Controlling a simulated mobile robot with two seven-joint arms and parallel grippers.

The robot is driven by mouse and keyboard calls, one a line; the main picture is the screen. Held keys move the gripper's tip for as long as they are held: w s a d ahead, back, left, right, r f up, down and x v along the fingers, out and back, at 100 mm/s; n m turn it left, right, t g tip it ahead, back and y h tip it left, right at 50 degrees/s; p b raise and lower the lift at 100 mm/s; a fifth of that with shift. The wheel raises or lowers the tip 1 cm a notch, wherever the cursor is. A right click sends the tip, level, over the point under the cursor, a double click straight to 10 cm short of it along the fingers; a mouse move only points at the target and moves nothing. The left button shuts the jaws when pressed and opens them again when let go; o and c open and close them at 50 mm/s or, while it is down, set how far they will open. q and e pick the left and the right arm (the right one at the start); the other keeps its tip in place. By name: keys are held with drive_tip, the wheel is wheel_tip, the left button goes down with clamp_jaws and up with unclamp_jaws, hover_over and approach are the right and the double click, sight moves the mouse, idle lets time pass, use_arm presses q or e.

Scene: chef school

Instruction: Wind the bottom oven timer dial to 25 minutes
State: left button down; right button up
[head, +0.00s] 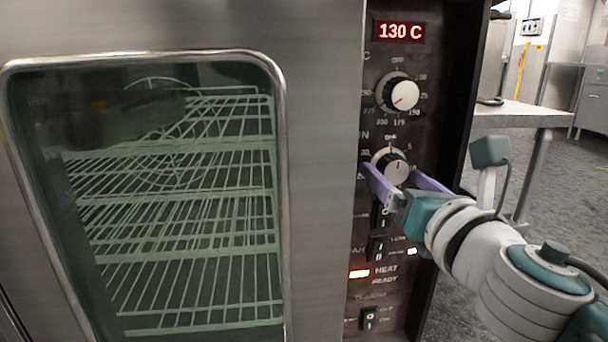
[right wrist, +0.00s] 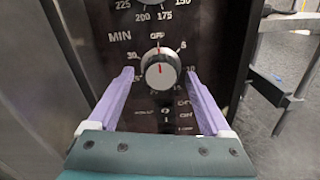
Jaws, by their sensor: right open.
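The timer dial (head: 392,166) is a silver knob with a red pointer line, below the temperature dial on the oven's dark control panel. In the right wrist view the timer dial (right wrist: 160,72) has its red line pointing up, near the OFF mark. My right gripper (head: 405,178) is open, with its purple fingers on either side of the dial. In the right wrist view the fingers (right wrist: 160,78) stand apart with the dial between them, and a gap shows on both sides. Part of the minute scale is hidden by the fingers. My left gripper is not in view.
The temperature dial (head: 401,94) sits just above, under a red display (head: 399,31) reading 130 C. Rocker switches (head: 377,248) and a lit heat lamp (head: 359,274) are below. The oven's glass door (head: 170,200) is shut at left. A table (head: 520,114) stands at right.

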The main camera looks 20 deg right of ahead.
drive_tip(key=shift+c, duration=0.4)
clamp_jaws()
drive_tip(key=shift+m, duration=0.3)
